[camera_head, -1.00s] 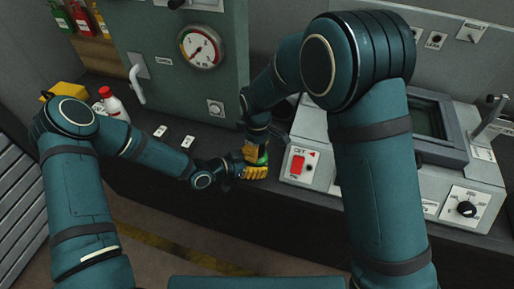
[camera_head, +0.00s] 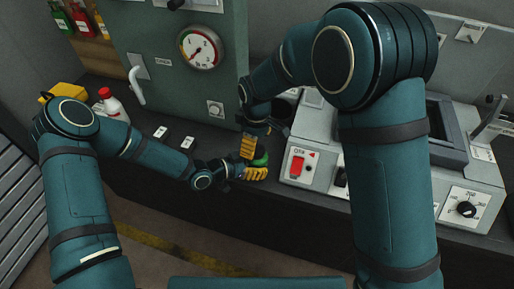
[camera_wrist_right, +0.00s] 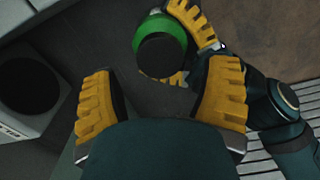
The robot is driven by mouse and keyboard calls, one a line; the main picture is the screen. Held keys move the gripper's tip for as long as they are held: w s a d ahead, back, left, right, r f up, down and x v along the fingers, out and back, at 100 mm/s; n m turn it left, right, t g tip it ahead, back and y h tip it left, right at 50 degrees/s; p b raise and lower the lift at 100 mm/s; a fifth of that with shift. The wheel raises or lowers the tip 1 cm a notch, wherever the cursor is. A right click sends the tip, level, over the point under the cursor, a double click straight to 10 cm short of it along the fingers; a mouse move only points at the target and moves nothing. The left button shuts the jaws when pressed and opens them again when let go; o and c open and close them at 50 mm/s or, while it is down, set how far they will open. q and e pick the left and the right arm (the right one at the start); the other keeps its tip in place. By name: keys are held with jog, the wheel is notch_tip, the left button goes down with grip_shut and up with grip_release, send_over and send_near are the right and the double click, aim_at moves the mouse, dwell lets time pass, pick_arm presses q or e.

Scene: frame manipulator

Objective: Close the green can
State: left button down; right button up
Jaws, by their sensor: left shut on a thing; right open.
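The green can (camera_head: 261,160) is at the front edge of the dark counter. In the right wrist view the green can (camera_wrist_right: 175,31) shows a green rim and a dark round piece (camera_wrist_right: 160,54) at its top; I cannot tell how tightly that piece sits. My left gripper (camera_head: 254,172) has yellow fingers and is shut on the can from the side. One left finger also shows beside the can in the right wrist view. My right gripper (camera_head: 249,148) is just above the can. Its fingers (camera_wrist_right: 160,98) are open, apart, with nothing between them.
A grey device with a red switch (camera_head: 297,165) stands right of the can. A grey cabinet with a gauge (camera_head: 200,48) stands behind. A white bottle with a red cap (camera_head: 110,104) and a yellow object (camera_head: 67,92) are at the left. Two small labelled plates lie on the counter.

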aim_at(257, 150)
jog(key=shift+s+d+r, duration=0.1)
jog(key=shift+r, duration=0.65)
jog(key=shift+o, duration=0.3)
notch_tip(257, 150, up, 4)
jog(key=shift+f+n, duration=0.25)
jog(key=shift+n, duration=0.75)
jog(key=shift+f, duration=4.05)
